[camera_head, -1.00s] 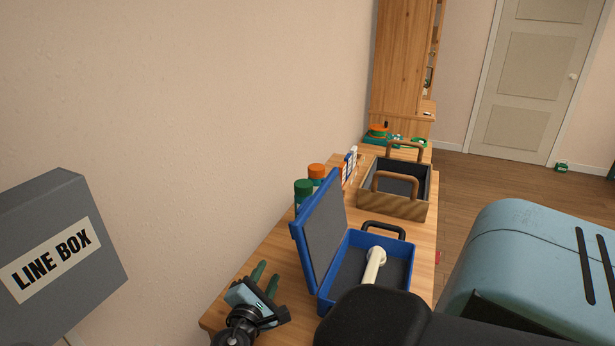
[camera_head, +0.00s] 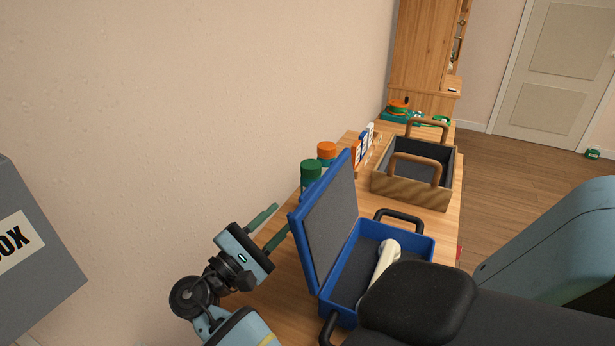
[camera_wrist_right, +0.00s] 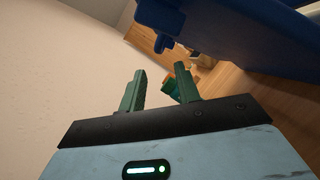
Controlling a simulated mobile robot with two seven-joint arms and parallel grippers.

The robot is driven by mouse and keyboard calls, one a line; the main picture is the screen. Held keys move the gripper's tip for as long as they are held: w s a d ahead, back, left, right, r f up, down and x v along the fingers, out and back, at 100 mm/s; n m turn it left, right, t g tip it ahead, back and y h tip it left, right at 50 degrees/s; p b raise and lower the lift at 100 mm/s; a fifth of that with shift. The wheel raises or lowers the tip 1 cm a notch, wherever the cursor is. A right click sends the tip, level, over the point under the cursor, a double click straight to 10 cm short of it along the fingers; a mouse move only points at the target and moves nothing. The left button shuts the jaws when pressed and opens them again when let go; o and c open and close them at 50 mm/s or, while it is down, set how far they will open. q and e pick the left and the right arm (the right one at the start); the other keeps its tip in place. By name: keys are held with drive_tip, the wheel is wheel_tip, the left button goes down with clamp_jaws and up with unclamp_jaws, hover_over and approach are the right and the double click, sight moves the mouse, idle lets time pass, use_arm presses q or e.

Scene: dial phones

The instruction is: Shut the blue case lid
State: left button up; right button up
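The blue case (camera_head: 343,285) stands on the wooden table with its lid (camera_head: 325,222) raised steeply on the left side. The lid's grey inner lining faces right. A cream handset (camera_head: 384,262) lies inside the case. My right gripper (camera_head: 280,219) is left of the lid, on its outer side, with two green fingers apart and nothing between them. In the right wrist view the open fingers (camera_wrist_right: 160,68) show with the blue lid (camera_wrist_right: 245,35) close above and to the right. Whether they touch the lid cannot be told. My left gripper is not in view.
Green-capped (camera_head: 311,172) and orange-capped (camera_head: 326,152) bottles stand behind the lid. A wooden crate (camera_head: 412,190) with handles stands beyond the case. A tall wooden cabinet (camera_head: 420,50) stands at the back.

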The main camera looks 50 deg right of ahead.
sight(301, 198)
drive_tip(key=shift+r, duration=0.1)
